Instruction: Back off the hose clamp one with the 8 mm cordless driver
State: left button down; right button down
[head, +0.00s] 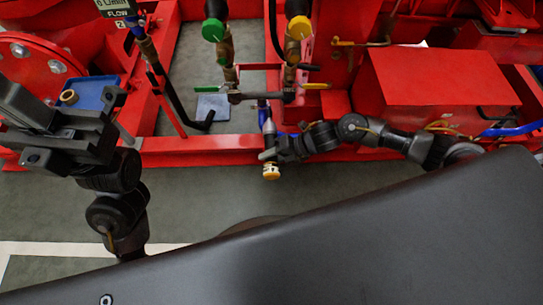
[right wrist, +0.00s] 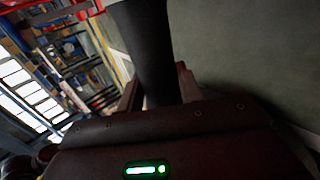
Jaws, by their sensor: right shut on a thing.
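My right gripper (head: 268,152) is shut on the cordless driver (head: 271,172), at the front edge of the red frame. The driver points up toward the pipes; a pale yellowish end shows below the gripper. In the right wrist view the driver's dark round body (right wrist: 150,55) stands between the two fingers (right wrist: 155,88); its tip is out of that view. I cannot make out hose clamp one; black hoses (head: 172,98) run inside the frame. My left gripper (head: 28,135) is at the left, in front of a blue tray, with no held thing visible.
The blue tray (head: 98,84) holds a brass fitting (head: 69,97). A red box (head: 440,80) is at the right. The grey floor (head: 210,190) before the red frame (head: 190,151) is clear.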

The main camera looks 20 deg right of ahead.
aim_at(278, 168)
jog(key=shift+w+r, duration=0.1)
jog(key=shift+w, duration=0.35)
dwell(0.5)
jog(key=shift+s, duration=0.15)
dwell(0.4)
jog(key=shift+w+d, duration=0.2)
jog(key=shift+w, duration=0.3)
dwell(1.3)
jog(key=shift+s+r, duration=0.1)
dwell(1.8)
jog(key=shift+s+a, duration=0.15)
jog(key=shift+s, duration=0.1)
jog(key=shift+s+a+p, duration=0.3)
jog(key=shift+s+p, duration=0.2)
jog(key=shift+s, duration=0.55)
jog(key=shift+s+a+p, duration=0.25)
jog(key=shift+s+p, duration=0.25)
jog(key=shift+s, duration=0.85)
jog(key=shift+s+a, duration=0.1)
